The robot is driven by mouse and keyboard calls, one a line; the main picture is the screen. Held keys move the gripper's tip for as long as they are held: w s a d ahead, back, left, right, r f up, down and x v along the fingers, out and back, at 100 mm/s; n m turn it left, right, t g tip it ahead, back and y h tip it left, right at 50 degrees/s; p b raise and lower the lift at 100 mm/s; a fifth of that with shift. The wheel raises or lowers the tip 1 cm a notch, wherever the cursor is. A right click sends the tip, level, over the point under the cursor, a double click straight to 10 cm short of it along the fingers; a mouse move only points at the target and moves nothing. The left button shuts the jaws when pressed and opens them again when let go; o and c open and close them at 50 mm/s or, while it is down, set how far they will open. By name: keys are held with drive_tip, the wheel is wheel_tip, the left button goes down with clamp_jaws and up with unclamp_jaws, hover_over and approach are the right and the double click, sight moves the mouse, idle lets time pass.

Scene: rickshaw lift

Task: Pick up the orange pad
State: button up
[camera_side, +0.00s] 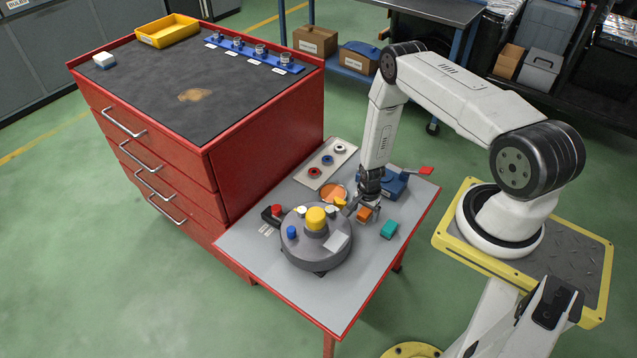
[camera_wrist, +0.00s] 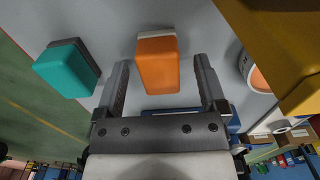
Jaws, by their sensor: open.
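The orange pad (camera_side: 365,214) is a small block with a pale backing on the grey side table, under my gripper (camera_side: 368,207). In the wrist view the orange pad (camera_wrist: 158,65) appears between the two fingers of my open gripper (camera_wrist: 161,68), with a gap on each side. The fingers do not touch it in that view. Whether the fingertips are down at the pad's height I cannot tell. A teal pad (camera_side: 388,229) lies apart from it, and also shows in the wrist view (camera_wrist: 66,68).
A round grey housing (camera_side: 300,250) with a yellow knob (camera_side: 316,217) stands close by on the left. A blue case (camera_side: 395,184) and an orange-filled dish (camera_side: 333,192) are behind. A tray of round parts (camera_side: 325,163) lies further back. The table's front is clear.

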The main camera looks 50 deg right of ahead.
drive_tip(key=shift+f, duration=0.55)
clamp_jaws()
drive_tip(key=shift+r, duration=0.15)
idle(0.3)
drive_tip(key=shift+r, duration=0.6)
drive_tip(key=s+a+r, duration=0.2)
drive_tip(key=s+r, duration=0.3)
drive_tip(key=s, duration=0.1)
drive_tip(key=s+a+r, duration=0.3)
drive_tip(key=s+r, duration=0.3)
drive_tip(key=shift+s+a+r, duration=0.3)
drive_tip(key=shift+s+a, duration=0.05)
drive_tip(key=shift+s, duration=0.05)
